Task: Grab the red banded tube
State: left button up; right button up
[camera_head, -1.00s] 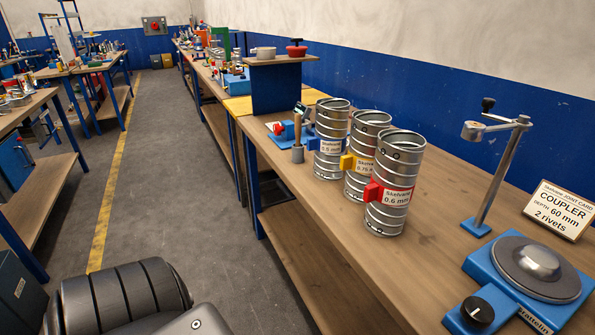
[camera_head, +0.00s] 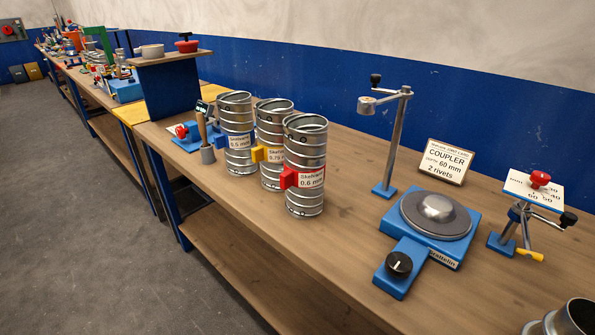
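The red banded tube (camera_head: 305,168) is a ribbed metal spiral duct standing upright on the workbench (camera_head: 350,235), with a red clip and a label reading 0.6 mm. It is the nearest and rightmost of three similar tubes. Behind it to the left stand the yellow banded tube (camera_head: 272,145) and the blue banded tube (camera_head: 237,135), both upright. The red banded tube partly covers the yellow one. Neither of my grippers shows in the head view.
Right of the tubes are a blue turntable device (camera_head: 415,255), a metal stand (camera_head: 392,140), a coupler card (camera_head: 447,160) and a red-knobbed fixture (camera_head: 525,215). A raised shelf (camera_head: 165,60) stands at the back left. Open floor (camera_head: 80,190) lies left of the bench.

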aim_at(302, 177)
jog(key=z, duration=3.55)
jog(key=k, duration=2.4)
jog(key=u, duration=0.9)
